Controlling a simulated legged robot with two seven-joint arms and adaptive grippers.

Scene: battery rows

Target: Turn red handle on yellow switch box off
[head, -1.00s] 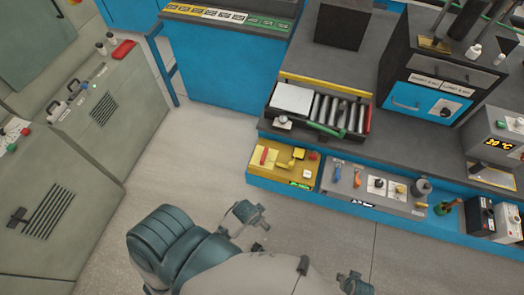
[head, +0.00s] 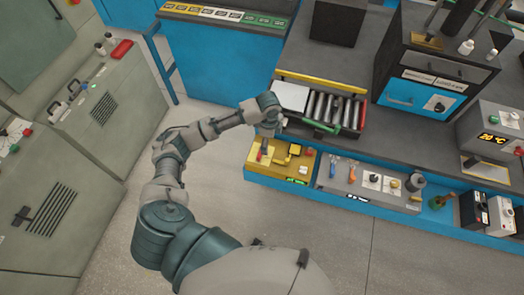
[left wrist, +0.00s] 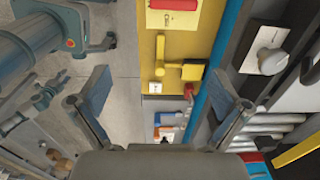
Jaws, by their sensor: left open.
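The yellow switch box (head: 291,174) stands on the low blue ledge at the front of the bench. Its red handle (head: 260,155) is on its left part, partly hidden by my left gripper (head: 266,142) in the head view. In the left wrist view the red handle (left wrist: 172,4) shows at the top edge, cut off, by a cream plate. That view also shows a yellow lever (left wrist: 180,71) and a red button (left wrist: 188,90). My left gripper (left wrist: 163,73) is open and empty over the box; contact cannot be told. My right gripper is not in the head view.
A grey switch panel (head: 368,186) stands right of the yellow box. Behind it is a tray of metal cylinders (head: 325,106) with a green bar. Grey cabinets (head: 100,125) stand at the left. The floor (head: 330,235) in front is clear.

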